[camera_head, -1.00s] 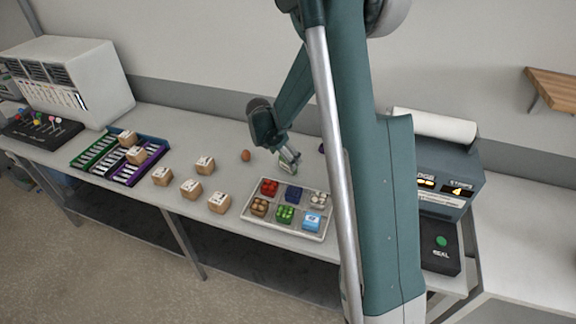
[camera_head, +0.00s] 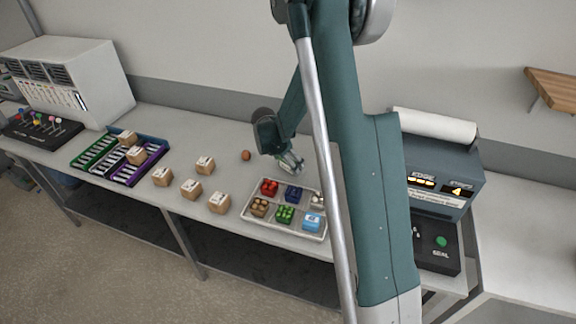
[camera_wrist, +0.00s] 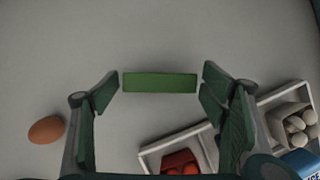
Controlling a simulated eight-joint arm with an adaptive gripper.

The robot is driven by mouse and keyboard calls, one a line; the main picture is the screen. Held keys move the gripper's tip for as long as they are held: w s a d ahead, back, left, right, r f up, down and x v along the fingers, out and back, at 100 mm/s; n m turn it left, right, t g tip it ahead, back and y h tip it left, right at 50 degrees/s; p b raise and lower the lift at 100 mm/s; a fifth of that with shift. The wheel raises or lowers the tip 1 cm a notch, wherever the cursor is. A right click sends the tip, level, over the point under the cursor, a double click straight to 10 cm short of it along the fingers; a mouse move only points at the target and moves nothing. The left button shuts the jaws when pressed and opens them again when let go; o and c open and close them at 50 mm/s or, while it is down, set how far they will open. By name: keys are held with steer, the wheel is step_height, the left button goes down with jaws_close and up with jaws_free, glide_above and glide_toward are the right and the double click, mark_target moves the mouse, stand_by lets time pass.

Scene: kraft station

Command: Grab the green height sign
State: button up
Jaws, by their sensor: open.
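The green height sign (camera_wrist: 160,82) shows in the wrist view as a flat green bar lying across the gap between my fingertips. My gripper (camera_wrist: 160,88) is open, with one finger on each side of the bar. The bar's ends are close to both fingertips; I cannot tell whether they touch. In the head view my gripper (camera_head: 291,163) is low over the table, just behind the sorting tray. There I cannot make out the sign apart from the fingers.
The tray (camera_head: 240,213) holds red, blue, green, brown, white and light blue items in compartments. A brown egg (camera_head: 246,155) lies left of my gripper. Several small cardboard boxes (camera_head: 191,189) stand further left. A sealing machine (camera_head: 440,185) stands at the right.

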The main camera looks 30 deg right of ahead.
steer(key=shift+w+d+f, duration=0.1)
steer(key=shift+d+f, duration=0.15)
steer(key=shift+f, duration=0.35)
steer(key=c, duration=1)
